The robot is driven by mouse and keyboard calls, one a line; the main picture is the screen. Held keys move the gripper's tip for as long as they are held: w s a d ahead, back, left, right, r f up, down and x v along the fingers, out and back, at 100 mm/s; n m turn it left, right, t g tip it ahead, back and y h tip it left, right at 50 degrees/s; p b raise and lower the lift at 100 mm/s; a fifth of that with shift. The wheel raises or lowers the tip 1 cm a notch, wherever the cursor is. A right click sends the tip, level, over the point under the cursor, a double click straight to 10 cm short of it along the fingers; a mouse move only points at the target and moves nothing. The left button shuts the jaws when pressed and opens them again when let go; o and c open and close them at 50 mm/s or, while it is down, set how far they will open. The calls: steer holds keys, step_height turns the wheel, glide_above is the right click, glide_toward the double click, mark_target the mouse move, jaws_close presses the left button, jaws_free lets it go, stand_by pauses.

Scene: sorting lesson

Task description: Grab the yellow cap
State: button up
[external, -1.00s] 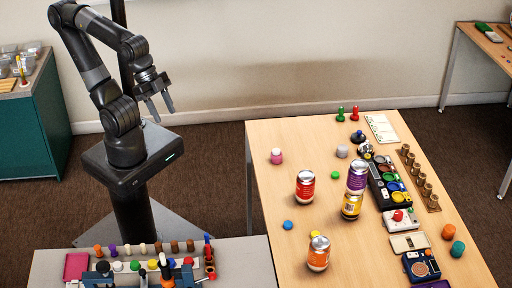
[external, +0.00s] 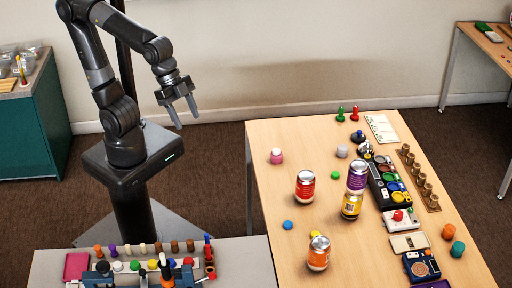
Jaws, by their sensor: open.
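A small yellow cap-like piece (external: 315,234) lies on the wooden table, just above the orange can (external: 318,254) that partly covers it. Other yellow spots show in the black tray (external: 375,188) and on the near grey table, too small to identify. My gripper (external: 185,113) is open and empty. It hangs in the air left of the wooden table, well apart from the yellow piece, with its fingers pointing down.
A blue cap (external: 287,225) and a green cap (external: 335,175) lie nearby. The grey table (external: 245,262) holds several pegs. The wooden table's left strip is mostly clear.

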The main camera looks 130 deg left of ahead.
steer(key=w+a+f, duration=0.1)
steer(key=w, duration=0.5)
steer(key=w+a+f, duration=0.2)
steer(key=w, duration=0.3)
steer(key=m+g+h, duration=0.1)
steer(key=m, duration=0.1)
glide_above(313, 231)
steer(key=s+a, duration=0.1)
steer(key=s, duration=0.1)
step_height(313, 231, down, 28)
steer(key=shift+s, duration=0.1)
steer(key=shift+d+x, duration=0.1)
steer(key=shift+x, duration=1.5)
steer(key=shift+d+x, duration=0.15)
steer(key=shift+x, duration=1.45)
steer(key=shift+c, duration=0.2)
steer(key=c, duration=1)
steer(key=shift+c, duration=0.3)
